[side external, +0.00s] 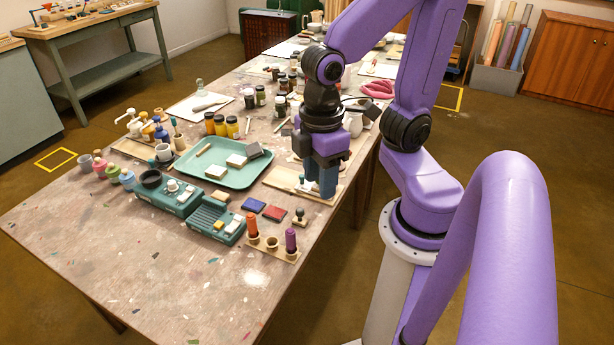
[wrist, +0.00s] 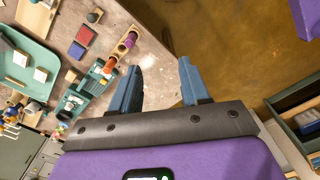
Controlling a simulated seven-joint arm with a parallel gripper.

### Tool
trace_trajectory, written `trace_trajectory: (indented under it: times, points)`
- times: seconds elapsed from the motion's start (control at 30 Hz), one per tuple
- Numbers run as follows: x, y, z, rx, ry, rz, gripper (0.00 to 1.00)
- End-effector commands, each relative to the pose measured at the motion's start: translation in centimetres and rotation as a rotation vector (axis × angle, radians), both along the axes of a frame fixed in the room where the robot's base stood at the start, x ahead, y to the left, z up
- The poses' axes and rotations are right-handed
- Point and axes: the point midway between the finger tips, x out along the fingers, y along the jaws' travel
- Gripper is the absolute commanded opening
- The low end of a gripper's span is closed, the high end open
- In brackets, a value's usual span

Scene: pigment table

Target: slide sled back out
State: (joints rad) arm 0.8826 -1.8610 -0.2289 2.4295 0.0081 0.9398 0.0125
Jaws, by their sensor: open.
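My gripper (side external: 322,188) is open, with blue fingers pointing down above the near right part of the table. Two teal devices stand near the table's middle: one (side external: 168,198) carries a black bowl and a white knob, the other (side external: 207,224) has a ridged top. They lie to the left of my gripper and apart from it. A teal device also shows in the wrist view (wrist: 72,104). I cannot make out which part is the sled.
A wooden holder (side external: 284,257) with a red and a purple handle stands near the ridged device. A stamp (side external: 299,217), a blue pad (side external: 253,205) and a red pad (side external: 274,213) lie nearby. A teal tray (side external: 237,180) holds blocks. The table's front left is clear.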

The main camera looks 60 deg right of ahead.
Motion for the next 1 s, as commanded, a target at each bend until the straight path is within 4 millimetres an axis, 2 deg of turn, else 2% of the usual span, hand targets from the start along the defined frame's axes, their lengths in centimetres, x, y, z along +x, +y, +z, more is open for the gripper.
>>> trace_trajectory:
  times: [0.27,0.47,0.57,0.73,0.9,1.0]
  points:
    - [8.3,-1.1,0.0,-0.054,0.066,-0.368,0.46]
    - [14.2,-4.1,-0.6,-0.078,0.122,-0.63,0.46]
    - [16.8,-6.3,-1.2,-0.087,0.156,-0.76,0.46]
    - [20.7,-11.0,-2.3,-0.095,0.213,-0.982,0.46]
    - [23.3,-16.9,-3.9,-0.094,0.276,-1.199,0.46]
    - [24.2,-20.6,-5.0,-0.089,0.315,-1.327,0.46]
